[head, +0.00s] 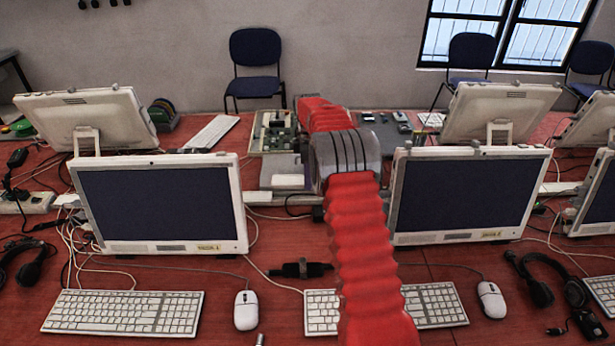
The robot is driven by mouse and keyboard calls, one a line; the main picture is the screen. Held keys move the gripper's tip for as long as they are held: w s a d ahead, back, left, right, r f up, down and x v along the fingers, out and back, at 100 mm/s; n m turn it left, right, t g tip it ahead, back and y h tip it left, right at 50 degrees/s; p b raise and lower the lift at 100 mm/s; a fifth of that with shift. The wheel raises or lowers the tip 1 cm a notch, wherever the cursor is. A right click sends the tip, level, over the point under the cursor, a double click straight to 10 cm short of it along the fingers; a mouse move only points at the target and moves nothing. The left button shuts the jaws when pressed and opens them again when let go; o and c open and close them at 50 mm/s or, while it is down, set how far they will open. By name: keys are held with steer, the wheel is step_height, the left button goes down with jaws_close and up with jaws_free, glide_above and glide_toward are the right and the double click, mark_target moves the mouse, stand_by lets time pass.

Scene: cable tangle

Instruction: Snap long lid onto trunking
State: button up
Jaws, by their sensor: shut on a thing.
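A pale trunking run (265,198) shows in short stretches between and behind the monitors, near the middle of the table. A short white flat piece (288,182) lies just beyond it, left of my arm's grey joint; I cannot tell whether it is part of the long lid. No long lid can be made out for sure. My red arm reaches forward from the bottom, over the table between the two front monitors, and covers part of the trunking line. My gripper's fingers do not show; the far end of my arm hides them.
Two front monitors (163,203) (466,195) stand close on both sides of my arm. Keyboards (124,312), mice (246,310) and headsets (545,280) lie in front. Loose cables (90,250) tangle at left. A green circuit board (272,132) lies beyond the trunking.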

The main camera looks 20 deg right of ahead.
steer(key=shift+f, duration=0.15)
steer(key=shift+f, duration=2.25)
steer(key=shift+f, duration=1.35)
stand_by(0.8)
steer(key=o, duration=1.9)
steer(key=shift+r, duration=0.1)
steer(key=shift+o, duration=0.2)
steer(key=shift+r, duration=0.1)
